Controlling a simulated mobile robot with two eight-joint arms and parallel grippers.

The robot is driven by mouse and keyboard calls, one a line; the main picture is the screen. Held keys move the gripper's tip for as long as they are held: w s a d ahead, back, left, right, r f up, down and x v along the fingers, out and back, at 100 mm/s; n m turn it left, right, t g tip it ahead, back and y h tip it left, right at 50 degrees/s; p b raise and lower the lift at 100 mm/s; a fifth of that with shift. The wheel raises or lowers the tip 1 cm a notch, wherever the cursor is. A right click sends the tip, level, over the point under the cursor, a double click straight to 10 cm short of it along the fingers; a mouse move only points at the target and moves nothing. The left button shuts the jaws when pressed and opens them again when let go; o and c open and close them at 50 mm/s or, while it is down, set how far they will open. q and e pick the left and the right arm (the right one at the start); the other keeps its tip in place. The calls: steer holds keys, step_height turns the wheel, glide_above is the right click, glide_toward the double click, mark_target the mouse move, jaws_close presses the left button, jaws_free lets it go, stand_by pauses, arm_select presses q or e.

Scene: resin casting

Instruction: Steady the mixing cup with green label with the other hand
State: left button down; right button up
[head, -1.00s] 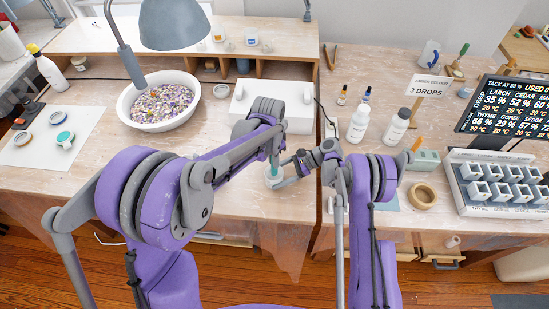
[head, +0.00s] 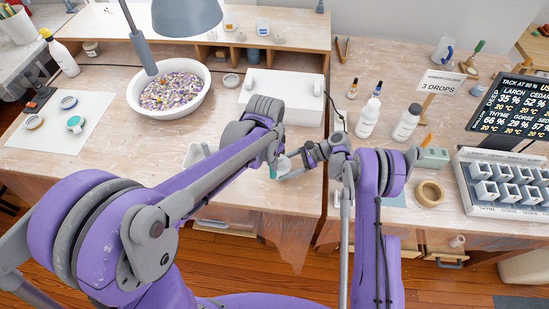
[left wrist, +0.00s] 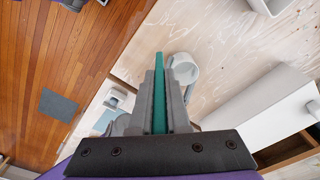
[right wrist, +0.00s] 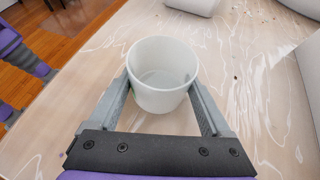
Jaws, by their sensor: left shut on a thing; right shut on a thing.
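The mixing cup (right wrist: 162,78) is white, translucent and looks empty in the right wrist view; its green label cannot be made out clearly. My right gripper (right wrist: 163,100) is shut around the cup's sides, and the cup is upright between its fingers. In the head view the cup (head: 284,166) is small and partly hidden by my arms. My left gripper (left wrist: 160,95) is shut on a teal stick (left wrist: 159,85). The stick (head: 273,170) is close beside the cup in the head view; I cannot tell whether they touch.
A white box (head: 283,97) stands behind the cup. A bowl of coloured chips (head: 170,92) is to the left. White bottles (head: 367,118), a tape roll (head: 429,193) and a block of moulds (head: 505,185) are on the right. The bench's front edge is close to the cup.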

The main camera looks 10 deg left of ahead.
steer(key=o, duration=1.3)
steer(key=shift+o, duration=0.2)
steer(key=shift+d, duration=0.1)
steer(key=v, duration=1.2)
